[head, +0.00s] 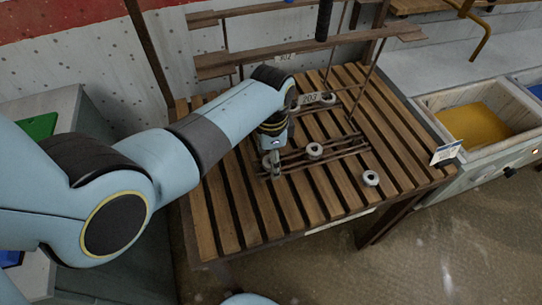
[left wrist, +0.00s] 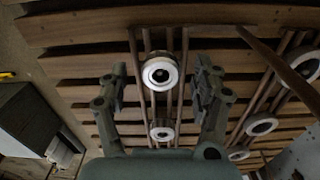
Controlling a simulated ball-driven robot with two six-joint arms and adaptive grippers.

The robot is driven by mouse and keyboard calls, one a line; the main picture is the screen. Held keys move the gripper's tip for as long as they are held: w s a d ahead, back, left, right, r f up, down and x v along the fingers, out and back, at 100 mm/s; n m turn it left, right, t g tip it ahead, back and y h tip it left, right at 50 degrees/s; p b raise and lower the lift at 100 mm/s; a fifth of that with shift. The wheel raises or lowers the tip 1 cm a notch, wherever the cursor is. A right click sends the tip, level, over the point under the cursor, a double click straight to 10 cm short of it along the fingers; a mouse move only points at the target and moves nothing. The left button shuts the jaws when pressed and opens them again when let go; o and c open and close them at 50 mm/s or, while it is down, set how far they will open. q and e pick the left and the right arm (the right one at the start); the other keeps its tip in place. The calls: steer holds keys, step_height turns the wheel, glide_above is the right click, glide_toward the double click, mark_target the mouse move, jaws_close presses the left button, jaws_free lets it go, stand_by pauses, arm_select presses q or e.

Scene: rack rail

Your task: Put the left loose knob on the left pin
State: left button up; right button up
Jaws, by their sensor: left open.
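My left gripper (head: 275,165) points down over the left end of the near rail (head: 345,151); its fingers also show in the left wrist view (left wrist: 162,88). It is open, with the fingers on either side of a pale ring-shaped knob (left wrist: 160,72). The knob lies between the fingers in the picture, with gaps on both sides. In the head view the gripper mostly covers this knob. A second knob (head: 314,150) sits farther right along the same rail. Another knob (head: 371,178) is at the right, apart from the rail. I cannot make out the left pin clearly.
The slatted wooden table (head: 230,225) is clear at the front. Upright rods and a shelf bar (head: 290,57) stand at the back. A yellow-floored bin (head: 475,124) is at the right.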

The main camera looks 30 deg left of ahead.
arm_select(q)
step_height(320, 180, up, 12)
stand_by(0.6)
